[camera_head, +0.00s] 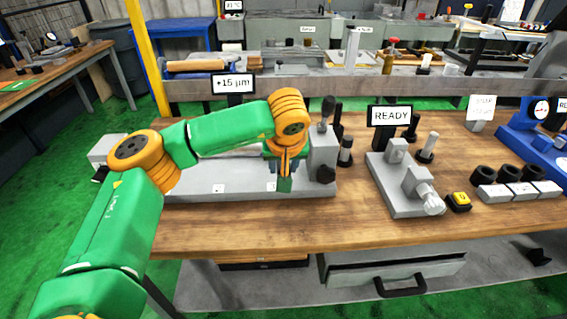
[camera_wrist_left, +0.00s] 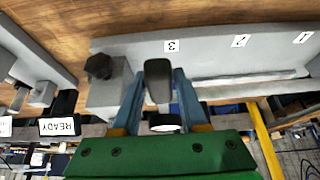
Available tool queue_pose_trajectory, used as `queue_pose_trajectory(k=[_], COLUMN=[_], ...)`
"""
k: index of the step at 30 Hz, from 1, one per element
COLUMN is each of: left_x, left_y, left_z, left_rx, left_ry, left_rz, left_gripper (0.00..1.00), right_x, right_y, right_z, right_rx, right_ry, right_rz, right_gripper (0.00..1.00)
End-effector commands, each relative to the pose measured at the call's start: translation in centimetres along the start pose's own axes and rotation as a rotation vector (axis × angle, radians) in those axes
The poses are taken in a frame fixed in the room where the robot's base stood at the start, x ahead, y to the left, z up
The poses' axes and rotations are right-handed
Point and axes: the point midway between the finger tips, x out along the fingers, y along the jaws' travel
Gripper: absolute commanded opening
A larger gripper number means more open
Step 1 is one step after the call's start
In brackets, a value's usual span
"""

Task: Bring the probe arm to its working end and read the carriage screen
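The long grey machine bed (camera_head: 240,190) lies on the wooden bench, with number labels on its front; labels 1, 2 and 3 show in the left wrist view (camera_wrist_left: 235,42). A black screen (camera_head: 233,84) behind it reads "+15 µm". My left gripper (camera_head: 285,183) points down beside the grey end block (camera_head: 322,150). In the left wrist view, its blue-grey fingers (camera_wrist_left: 159,92) stand either side of a dark rounded handle (camera_wrist_left: 158,78). I cannot tell whether they press on it. I cannot tell which part is the probe arm. My right gripper is not in view.
A second grey fixture (camera_head: 398,190) with a "READY" screen (camera_head: 389,115) stands to the right, near a yellow-topped button (camera_head: 459,201). Several black rings (camera_head: 508,173) and a blue gauge stand (camera_head: 535,130) are farther right. The bench front (camera_head: 300,235) is clear.

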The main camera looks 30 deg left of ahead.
Motion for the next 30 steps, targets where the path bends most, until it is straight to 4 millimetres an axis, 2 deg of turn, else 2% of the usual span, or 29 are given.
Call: queue_pose_trajectory(k=[1, 2, 11, 14, 21, 24, 30], left_x=[0.1, 0.0, -0.2, -1.4, -6.2, -7.0, -7.2], left_y=[0.0, 0.0, 0.0, 0.1, 0.1, 0.1, 0.0], left_z=[0.0, 0.0, -0.2, -0.2, -0.1, -0.1, -0.1], left_rx=[0.0, 0.0, -0.002, -0.003, -0.002, 0.0, -0.001], left_ry=[0.001, 0.002, 0.007, 0.01, 0.009, 0.006, 0.005], left_rz=[0.001, 0.001, 0.003, 0.007, 0.005, 0.003, 0.002], left_gripper=[0.59, 0.67, 0.68, 0.68, 0.68, 0.68, 0.68], right_x=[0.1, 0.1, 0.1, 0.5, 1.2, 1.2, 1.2], right_y=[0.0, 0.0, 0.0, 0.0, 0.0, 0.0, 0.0], right_z=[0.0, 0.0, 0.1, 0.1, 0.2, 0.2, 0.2], right_rx=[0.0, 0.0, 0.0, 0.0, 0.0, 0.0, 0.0], right_ry=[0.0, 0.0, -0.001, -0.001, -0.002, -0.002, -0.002], right_rz=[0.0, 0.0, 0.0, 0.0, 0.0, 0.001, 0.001], right_gripper=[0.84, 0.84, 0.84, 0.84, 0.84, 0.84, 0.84])
